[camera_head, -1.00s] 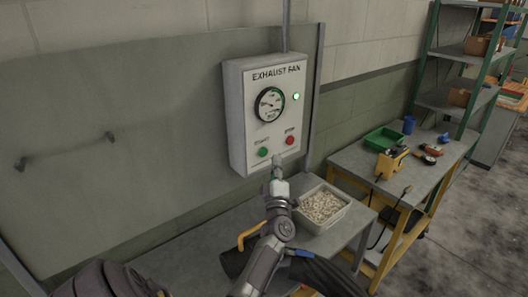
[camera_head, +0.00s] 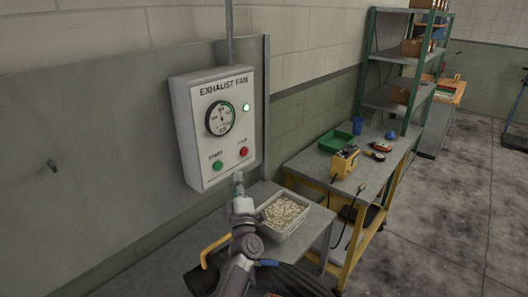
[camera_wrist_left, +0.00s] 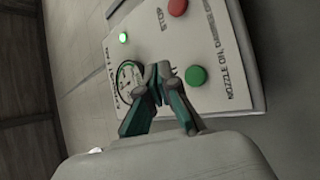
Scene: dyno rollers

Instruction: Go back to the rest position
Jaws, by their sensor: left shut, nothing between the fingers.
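The exhaust fan box (camera_head: 190,135) hangs on the wall in the head view. It has a round gauge (camera_head: 220,117), a lit green lamp (camera_head: 246,107), a green START button (camera_head: 217,166) and a red STOP button (camera_head: 243,152). My left gripper (camera_head: 238,178) is below the box's lower edge, in front of it, shut and empty. In the left wrist view my shut left fingertips (camera_wrist_left: 157,72) appear before the box face, between the gauge and the green button (camera_wrist_left: 196,76), apart from the button. My right gripper is not in view.
A grey bin of small pale pieces (camera_head: 282,216) stands on the near bench, just right of my left arm. A second bench holds a green tray (camera_head: 335,141), a yellow device (camera_head: 344,162) and small tools. Shelves (camera_head: 385,97) stand behind. Open floor (camera_head: 440,230) lies at right.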

